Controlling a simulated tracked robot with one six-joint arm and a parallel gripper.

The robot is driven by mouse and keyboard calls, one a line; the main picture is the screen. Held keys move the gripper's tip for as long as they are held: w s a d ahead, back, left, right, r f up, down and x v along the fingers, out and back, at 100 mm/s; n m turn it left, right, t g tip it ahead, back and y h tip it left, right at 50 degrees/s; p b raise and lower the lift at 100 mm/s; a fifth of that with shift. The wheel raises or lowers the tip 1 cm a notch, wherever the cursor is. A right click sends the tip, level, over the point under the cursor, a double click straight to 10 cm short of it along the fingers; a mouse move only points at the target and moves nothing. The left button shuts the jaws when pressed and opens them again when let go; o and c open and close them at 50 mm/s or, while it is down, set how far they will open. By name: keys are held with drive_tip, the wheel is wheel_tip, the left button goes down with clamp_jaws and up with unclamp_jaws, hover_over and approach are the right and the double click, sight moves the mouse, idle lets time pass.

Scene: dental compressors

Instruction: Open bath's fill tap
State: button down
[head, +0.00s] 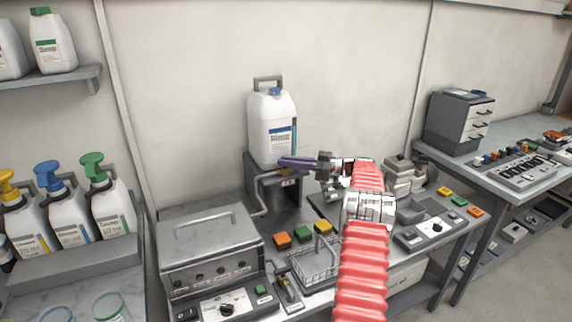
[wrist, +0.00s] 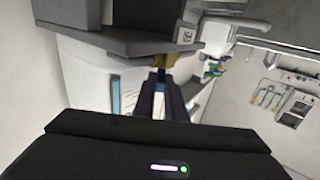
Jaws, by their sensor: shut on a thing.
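The bath (head: 208,238) is a steel box with a closed, handled lid at the lower left of the head view. A white jug (head: 272,125) stands on a grey stand behind it, and a pale pipe (head: 260,196) bends down from the stand toward the bath. My gripper (head: 284,161) reaches in from the right with its purple fingers at the stand's top edge. In the wrist view, the fingers (wrist: 172,100) are shut on the fill tap's blue handle (wrist: 160,78), below a brass-coloured tap body (wrist: 172,58). The fingers partly hide the handle, and its exact angle is unclear.
A wire basket (head: 313,262) and orange and green blocks (head: 292,237) stand right of the bath. A shelf of pump bottles (head: 68,210) is at the left. A second bench with a drawer unit (head: 460,122) is at the right.

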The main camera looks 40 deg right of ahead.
drive_tip(key=shift+d+r+n+g+y, duration=0.1)
drive_tip(key=shift+d+n+g+y, duration=0.45)
drive_tip(key=shift+y, duration=0.25)
drive_tip(key=c, duration=1.8)
unclamp_jaws()
drive_tip(key=shift+a, duration=0.2)
drive_tip(key=shift+a, duration=0.1)
drive_tip(key=shift+r, duration=4.85)
